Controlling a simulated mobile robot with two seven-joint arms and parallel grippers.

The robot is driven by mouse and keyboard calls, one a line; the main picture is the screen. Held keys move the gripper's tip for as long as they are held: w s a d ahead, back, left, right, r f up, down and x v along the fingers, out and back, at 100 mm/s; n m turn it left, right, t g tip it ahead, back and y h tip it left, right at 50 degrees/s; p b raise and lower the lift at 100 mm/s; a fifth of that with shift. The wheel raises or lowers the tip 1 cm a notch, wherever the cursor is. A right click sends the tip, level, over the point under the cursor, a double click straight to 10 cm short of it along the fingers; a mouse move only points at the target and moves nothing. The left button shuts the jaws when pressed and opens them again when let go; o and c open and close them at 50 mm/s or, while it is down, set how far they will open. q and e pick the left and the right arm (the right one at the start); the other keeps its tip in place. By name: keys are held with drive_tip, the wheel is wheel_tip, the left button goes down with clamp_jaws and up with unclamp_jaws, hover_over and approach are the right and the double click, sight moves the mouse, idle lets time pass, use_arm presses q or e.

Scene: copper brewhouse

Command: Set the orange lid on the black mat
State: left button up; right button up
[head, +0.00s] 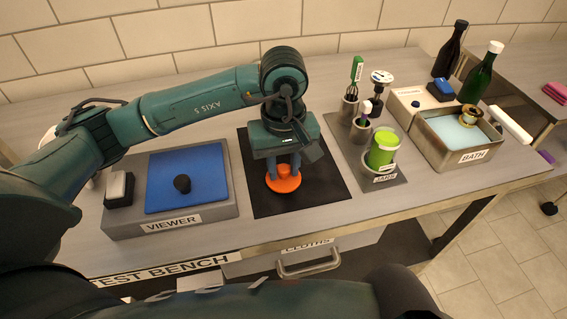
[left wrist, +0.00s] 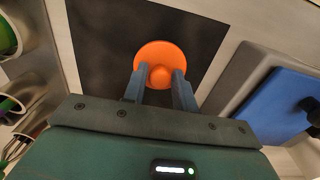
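The orange lid (head: 284,184) is a round disc with a knob on top. It is over the front half of the black mat (head: 320,188), within its edges; I cannot tell whether it touches the mat or hangs just above it. My right gripper is not in view.
Left of the mat is the grey viewer (head: 225,207) with a blue top (head: 190,165). Right of it is the jars tray (head: 345,150) with a green jar (head: 382,150) and tools. Farther right are the bath (head: 440,150) and bottles (head: 480,78). Bare mat surrounds the lid.

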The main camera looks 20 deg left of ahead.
sight(283, 168)
use_arm(q)
drive_tip(key=o, duration=0.5)
drive_tip(key=shift+o, duration=0.2)
drive_tip(key=shift+r, duration=0.25)
wheel_tip(283, 168, up, 2)
drive_tip(key=shift+r+p, duration=0.1)
drive_tip(key=shift+p, duration=0.55)
drive_tip(key=shift+r+p, duration=0.95)
drive_tip(key=shift+r, duration=1)
drive_tip(key=shift+r+p, duration=0.3)
drive_tip(key=shift+r, duration=0.4)
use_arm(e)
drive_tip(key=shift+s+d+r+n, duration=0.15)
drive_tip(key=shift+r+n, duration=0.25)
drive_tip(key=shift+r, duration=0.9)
use_arm(q)
drive_tip(key=shift+s, duration=0.1)
